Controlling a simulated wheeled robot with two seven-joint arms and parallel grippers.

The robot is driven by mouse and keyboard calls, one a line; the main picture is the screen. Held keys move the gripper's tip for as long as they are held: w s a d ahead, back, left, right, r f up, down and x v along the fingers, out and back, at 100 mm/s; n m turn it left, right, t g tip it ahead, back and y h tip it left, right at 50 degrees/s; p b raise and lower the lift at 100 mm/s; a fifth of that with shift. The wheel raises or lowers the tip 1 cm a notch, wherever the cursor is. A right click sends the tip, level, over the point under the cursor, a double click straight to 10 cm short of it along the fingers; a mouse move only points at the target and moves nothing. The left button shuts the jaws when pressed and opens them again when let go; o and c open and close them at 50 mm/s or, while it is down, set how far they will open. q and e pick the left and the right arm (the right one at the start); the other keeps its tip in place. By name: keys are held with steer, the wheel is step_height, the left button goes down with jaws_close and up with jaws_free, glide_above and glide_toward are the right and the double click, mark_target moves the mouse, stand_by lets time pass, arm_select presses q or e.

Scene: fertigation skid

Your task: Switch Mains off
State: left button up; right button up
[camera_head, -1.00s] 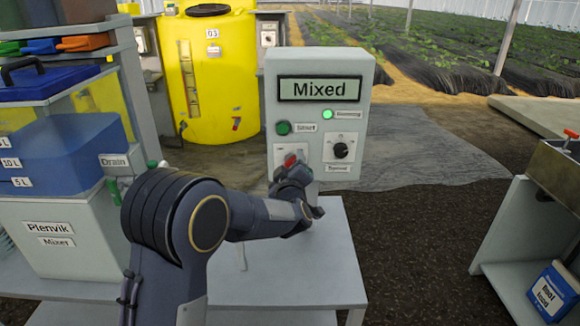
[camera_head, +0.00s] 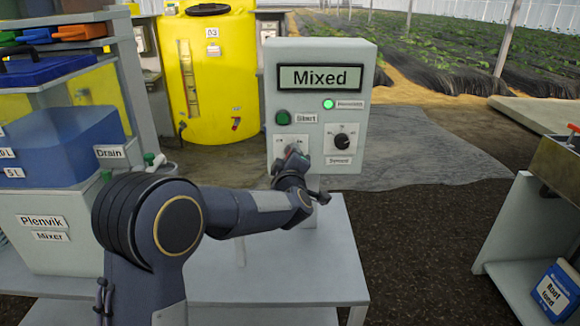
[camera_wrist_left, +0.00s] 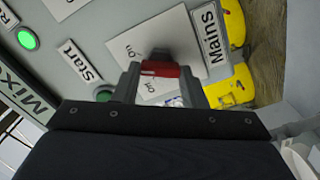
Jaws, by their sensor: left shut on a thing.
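The control box (camera_head: 355,100) stands on a light grey table, with a display reading "Mixed". The Mains switch has a red handle (camera_wrist_left: 160,69) on a white plate (camera_wrist_left: 140,45), beside the "Mains" label (camera_wrist_left: 210,32) in the left wrist view. My left gripper (camera_wrist_left: 160,75) is shut on the red handle, with one finger on each side of it. In the head view my left gripper (camera_head: 291,160) is at the lower left of the box face and covers much of the switch. My right gripper does not show.
The green Start button (camera_head: 283,117) is above the switch. A lit green lamp (camera_head: 328,104) and a black selector knob (camera_head: 342,142) are to the right. The blue mixer tank (camera_head: 60,145) stands at the left. The table front is mostly clear.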

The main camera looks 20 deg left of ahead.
arm_select(q)
steer(key=shift+f+n+b, duration=0.15)
steer(key=shift+n+b, duration=3.2)
steer(key=shift+n, duration=0.4)
steer(key=shift+f+n+b, duration=0.15)
steer(key=shift+n+b, duration=3.15)
steer(key=shift+n, duration=0.45)
steer(key=o, duration=1)
steer(key=shift+r, duration=0.1)
steer(key=shift+s, duration=0.1)
steer(key=v, duration=0.7)
steer(key=shift+s, duration=0.3)
